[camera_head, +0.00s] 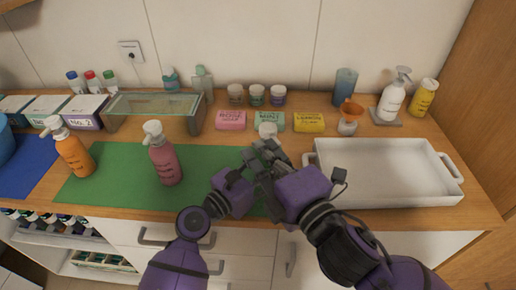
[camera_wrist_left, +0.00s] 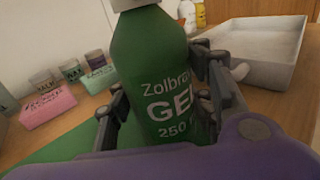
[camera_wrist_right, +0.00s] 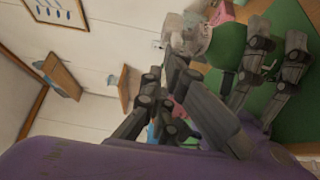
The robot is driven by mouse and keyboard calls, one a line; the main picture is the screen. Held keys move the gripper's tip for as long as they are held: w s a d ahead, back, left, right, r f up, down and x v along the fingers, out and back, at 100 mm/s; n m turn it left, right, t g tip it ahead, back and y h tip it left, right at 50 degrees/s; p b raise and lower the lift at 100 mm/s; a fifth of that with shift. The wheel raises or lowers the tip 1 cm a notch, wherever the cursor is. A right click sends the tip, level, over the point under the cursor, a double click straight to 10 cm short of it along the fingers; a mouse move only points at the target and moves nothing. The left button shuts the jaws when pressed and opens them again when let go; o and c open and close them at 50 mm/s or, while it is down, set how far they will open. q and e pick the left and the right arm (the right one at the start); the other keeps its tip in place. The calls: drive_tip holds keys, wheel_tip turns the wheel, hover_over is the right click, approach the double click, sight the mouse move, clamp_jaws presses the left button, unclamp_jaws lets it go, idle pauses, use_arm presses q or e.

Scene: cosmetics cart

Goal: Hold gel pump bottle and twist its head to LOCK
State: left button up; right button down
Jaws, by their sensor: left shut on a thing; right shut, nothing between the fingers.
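The green gel pump bottle (camera_wrist_left: 155,75) stands upright between the fingers of my left gripper (camera_wrist_left: 165,115), which is shut on its body. Its label reads "GEL". In the head view its white pump head (camera_head: 268,130) shows above the fingers, while my grippers hide most of the body. My right gripper (camera_wrist_right: 163,72) is shut and empty, its fingertips close to the pump head (camera_wrist_right: 187,33). I cannot tell whether they touch it. In the head view my left gripper (camera_head: 254,170) and right gripper (camera_head: 272,155) are crowded together at the bottle.
A pink pump bottle (camera_head: 165,163) stands on the green mat (camera_head: 112,180), and an orange one (camera_head: 73,155) stands further left. A white tray (camera_head: 316,180) is close on the right. Soap boxes, such as the mint one (camera_head: 269,120), and small jars line the back.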

drive_tip(key=shift+d+n+g+y, duration=0.4)
drive_tip(key=shift+n+g+y, duration=0.35)
drive_tip(key=shift+y, duration=0.25)
use_arm(q)
drive_tip(key=shift+r, duration=0.1)
use_arm(e)
drive_tip(key=shift+d+n+g+y, duration=0.6)
drive_tip(key=shift+n+g+y, duration=0.35)
drive_tip(key=shift+y, duration=0.05)
drive_tip(key=shift+w+d+g, duration=0.15)
drive_tip(key=shift+w+d, duration=0.05)
drive_tip(key=shift+d, duration=0.35)
drive_tip(key=shift+w+d+g, duration=0.15)
drive_tip(key=shift+d, duration=0.35)
idle(1.0)
idle(0.3)
drive_tip(key=v, duration=1)
drive_tip(key=shift+w+d, duration=0.2)
drive_tip(key=shift+f, duration=0.1)
use_arm(q)
drive_tip(key=o, duration=1.6)
drive_tip(key=shift+c, duration=0.2)
